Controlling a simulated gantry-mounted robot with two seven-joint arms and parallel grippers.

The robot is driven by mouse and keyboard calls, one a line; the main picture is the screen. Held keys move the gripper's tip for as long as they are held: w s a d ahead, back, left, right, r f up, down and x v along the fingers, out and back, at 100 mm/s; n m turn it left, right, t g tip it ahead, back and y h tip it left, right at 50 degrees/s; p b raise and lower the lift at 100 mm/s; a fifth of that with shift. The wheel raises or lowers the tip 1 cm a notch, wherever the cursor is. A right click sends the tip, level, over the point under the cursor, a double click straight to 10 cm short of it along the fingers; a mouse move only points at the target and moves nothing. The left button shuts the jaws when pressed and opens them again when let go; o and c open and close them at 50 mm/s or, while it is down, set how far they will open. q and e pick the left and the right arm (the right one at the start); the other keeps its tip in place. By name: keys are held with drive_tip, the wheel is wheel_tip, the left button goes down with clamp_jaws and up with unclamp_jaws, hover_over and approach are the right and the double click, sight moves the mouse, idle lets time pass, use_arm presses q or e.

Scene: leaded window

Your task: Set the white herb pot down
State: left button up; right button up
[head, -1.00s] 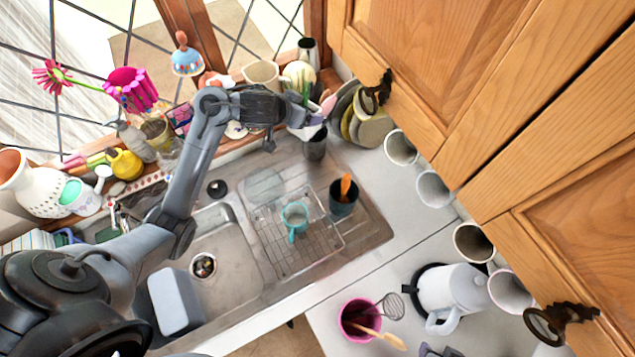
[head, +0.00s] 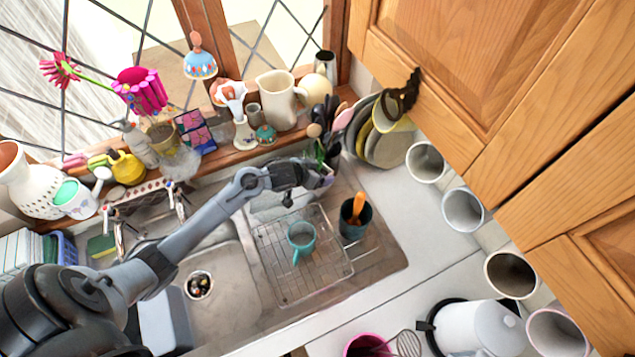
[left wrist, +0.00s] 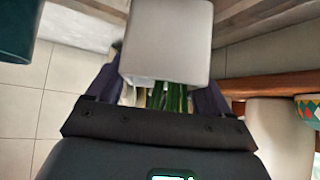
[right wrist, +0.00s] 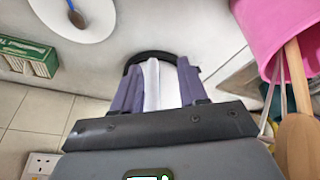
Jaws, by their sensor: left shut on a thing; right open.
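The white herb pot (left wrist: 168,42) fills the top middle of the left wrist view, with green stems (left wrist: 170,97) between the fingers. My left gripper (left wrist: 160,85) is shut on it. In the head view my left gripper (head: 325,174) is in front of the windowsill, near the back of the draining board. There the pot is mostly hidden behind the gripper, and only green leaves (head: 320,152) show. I cannot tell whether the pot touches a surface. My right gripper (right wrist: 158,85) is open in the right wrist view, with a white strip, perhaps a handle, showing between its fingers.
A dark cup with an orange-handled tool (head: 356,222) and a teal mug (head: 301,236) stand near the gripper on the drainer side. Stacked plates (head: 385,140) lean at the right. The sill holds a cream jug (head: 280,100). A white kettle (head: 480,328) stands at lower right.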

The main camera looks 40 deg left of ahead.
use_arm(q)
drive_tip(key=shift+f, duration=2.5)
drive_tip(key=shift+f, duration=0.15)
drive_tip(key=o, duration=1.3)
drive_tip(key=shift+o, duration=0.2)
drive_tip(key=shift+s+r, duration=0.3)
drive_tip(key=shift+r, duration=0.15)
drive_tip(key=p+v, duration=0.1)
drive_tip(key=v, duration=1)
